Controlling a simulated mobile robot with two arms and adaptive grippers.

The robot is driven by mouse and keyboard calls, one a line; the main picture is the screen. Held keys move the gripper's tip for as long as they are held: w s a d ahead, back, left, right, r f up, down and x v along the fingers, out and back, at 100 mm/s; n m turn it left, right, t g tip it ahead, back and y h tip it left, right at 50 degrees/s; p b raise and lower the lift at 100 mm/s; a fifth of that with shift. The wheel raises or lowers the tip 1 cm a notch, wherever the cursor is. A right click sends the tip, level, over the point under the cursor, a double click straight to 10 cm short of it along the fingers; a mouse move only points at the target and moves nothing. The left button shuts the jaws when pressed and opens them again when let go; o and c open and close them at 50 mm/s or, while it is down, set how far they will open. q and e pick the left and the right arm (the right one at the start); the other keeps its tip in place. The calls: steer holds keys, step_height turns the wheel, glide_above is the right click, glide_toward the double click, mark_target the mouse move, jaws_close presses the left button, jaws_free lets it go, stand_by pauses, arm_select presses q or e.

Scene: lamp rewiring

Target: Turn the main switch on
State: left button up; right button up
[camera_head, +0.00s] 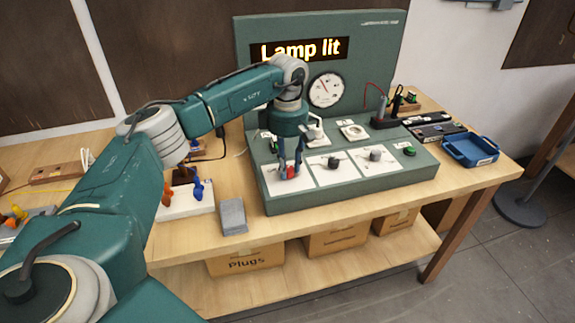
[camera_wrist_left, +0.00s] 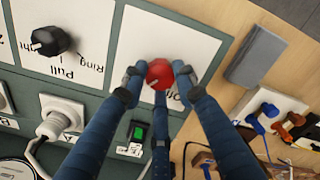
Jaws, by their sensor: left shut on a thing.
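The main switch appears as a red rotary knob (camera_head: 291,173) on a white plate at the left front of the green sloped panel (camera_head: 340,198). The red knob also shows in the left wrist view (camera_wrist_left: 158,72), with a pale pointer line on its face. My left gripper (camera_head: 287,163) reaches down from above, and its fingers are closed around the knob. In the left wrist view the fingertips (camera_wrist_left: 158,78) touch or nearly touch its sides. The plate's lettering is partly hidden by the fingers. My right gripper is not in view.
The upright display (camera_head: 304,49) reads "Lamp lit", with a round gauge (camera_head: 325,90) below. A grey block (camera_head: 233,216) stands left of the panel. A blue tray (camera_head: 470,149) lies at right.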

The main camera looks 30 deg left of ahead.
mark_target(288, 168)
arm_select(q)
steer(key=shift+w+r+m, duration=0.1)
steer(key=shift+m, duration=0.5)
steer(key=o, duration=1.1)
steer(key=shift+o, duration=0.2)
step_height(288, 168, up, 12)
